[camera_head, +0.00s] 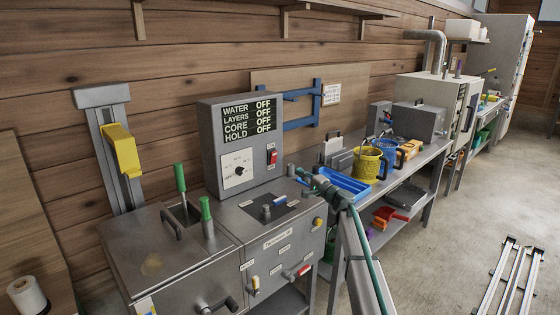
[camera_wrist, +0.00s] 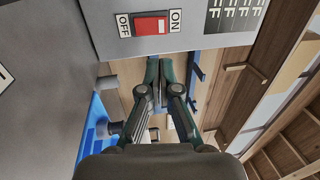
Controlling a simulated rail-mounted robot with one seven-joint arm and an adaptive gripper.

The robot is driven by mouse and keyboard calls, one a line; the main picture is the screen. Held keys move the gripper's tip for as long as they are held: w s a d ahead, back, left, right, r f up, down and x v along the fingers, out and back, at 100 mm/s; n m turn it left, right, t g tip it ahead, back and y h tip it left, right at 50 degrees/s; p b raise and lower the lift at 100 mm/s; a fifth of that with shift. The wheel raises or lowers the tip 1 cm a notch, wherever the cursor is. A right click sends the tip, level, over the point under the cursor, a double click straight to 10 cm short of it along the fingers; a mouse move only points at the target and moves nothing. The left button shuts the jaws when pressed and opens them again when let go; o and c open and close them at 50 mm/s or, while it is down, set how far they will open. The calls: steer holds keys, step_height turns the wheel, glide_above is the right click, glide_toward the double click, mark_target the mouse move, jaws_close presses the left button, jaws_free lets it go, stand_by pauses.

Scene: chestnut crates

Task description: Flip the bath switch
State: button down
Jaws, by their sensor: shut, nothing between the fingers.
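The red rocker switch (camera_head: 272,157) is on the front of the grey control box (camera_head: 210,140), right of a white dial. In the wrist view the switch (camera_wrist: 151,25) is near the top, between OFF and ON labels. Which side is pressed in is not clear.
The box stands on a metal bench (camera_head: 262,220) with knobs and levers. Two green handles (camera_head: 180,178) stick up at left. A blue tray (camera_head: 345,184) and a yellow bucket (camera_head: 366,165) are on the table to the right. A blue rack (camera_head: 302,106) is on the wall behind.

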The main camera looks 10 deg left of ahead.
mark_target(275, 155)
steer(key=shift+w+a, duration=0.1)
steer(key=p+x, duration=0.3)
steer(key=x, duration=1)
steer(key=shift+w+a, duration=0.15)
steer(key=shift+a, duration=0.2)
steer(key=shift+d+r, duration=0.1)
